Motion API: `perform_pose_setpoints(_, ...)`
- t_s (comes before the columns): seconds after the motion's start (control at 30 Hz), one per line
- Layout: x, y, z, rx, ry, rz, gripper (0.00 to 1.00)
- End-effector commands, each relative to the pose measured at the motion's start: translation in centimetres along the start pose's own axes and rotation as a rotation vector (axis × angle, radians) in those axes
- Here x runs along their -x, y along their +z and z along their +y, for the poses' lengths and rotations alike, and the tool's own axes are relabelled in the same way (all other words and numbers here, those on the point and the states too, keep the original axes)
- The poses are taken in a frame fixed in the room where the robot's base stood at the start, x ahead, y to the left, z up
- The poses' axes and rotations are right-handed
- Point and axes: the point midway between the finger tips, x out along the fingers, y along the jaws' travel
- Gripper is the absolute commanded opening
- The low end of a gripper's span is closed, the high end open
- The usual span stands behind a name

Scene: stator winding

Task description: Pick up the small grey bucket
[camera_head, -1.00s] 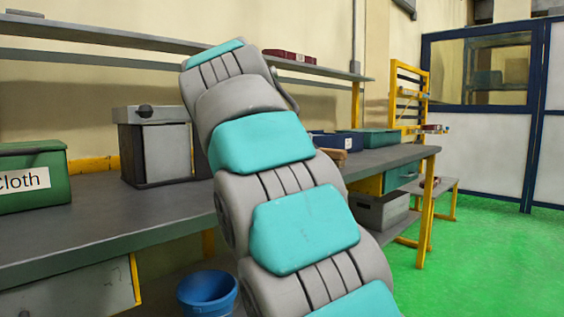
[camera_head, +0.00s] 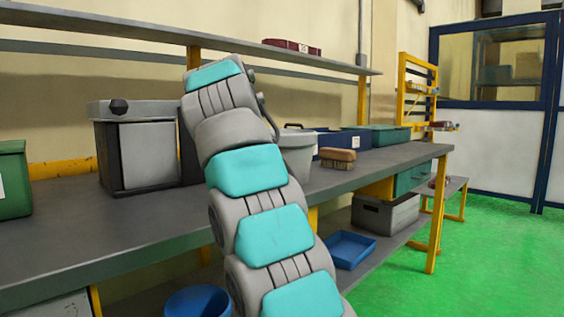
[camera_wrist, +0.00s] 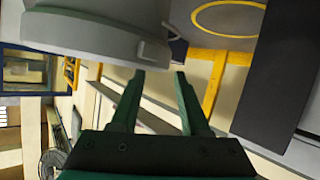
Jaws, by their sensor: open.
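The small grey bucket (camera_head: 298,150) stands on the workbench behind my arm in the head view. My arm hides its left part. In the wrist view the grey bucket (camera_wrist: 95,28) fills the upper left, close to the fingertips, with its rim and a small lug showing. My gripper (camera_wrist: 160,74) is open, with a gap between its two green fingers and nothing visible in it. I cannot tell whether a finger touches the bucket. The gripper itself is hidden behind my arm in the head view.
A grey box with a dark knob (camera_head: 140,145) stands left of the arm. A brush (camera_head: 338,158), a blue bin (camera_head: 345,140) and a green bin (camera_head: 385,136) lie right of the bucket. A shelf (camera_head: 150,33) runs above. A blue bucket (camera_head: 198,301) sits below the bench.

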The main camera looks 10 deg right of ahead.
Motion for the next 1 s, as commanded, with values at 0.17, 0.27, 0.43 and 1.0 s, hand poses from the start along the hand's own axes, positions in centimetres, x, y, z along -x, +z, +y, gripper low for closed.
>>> perform_pose_setpoints(0.17,-1.7,0.0,0.0,0.0,0.0,-0.003,0.46)
perform_pose_setpoints(0.27,-3.2,0.2,-0.1,0.002,0.001,-0.007,0.46)
perform_pose_setpoints(0.43,-5.3,0.0,0.0,0.001,0.001,-0.004,0.46)
perform_pose_setpoints(1.0,-5.8,0.1,0.0,0.001,0.0,-0.003,0.13)
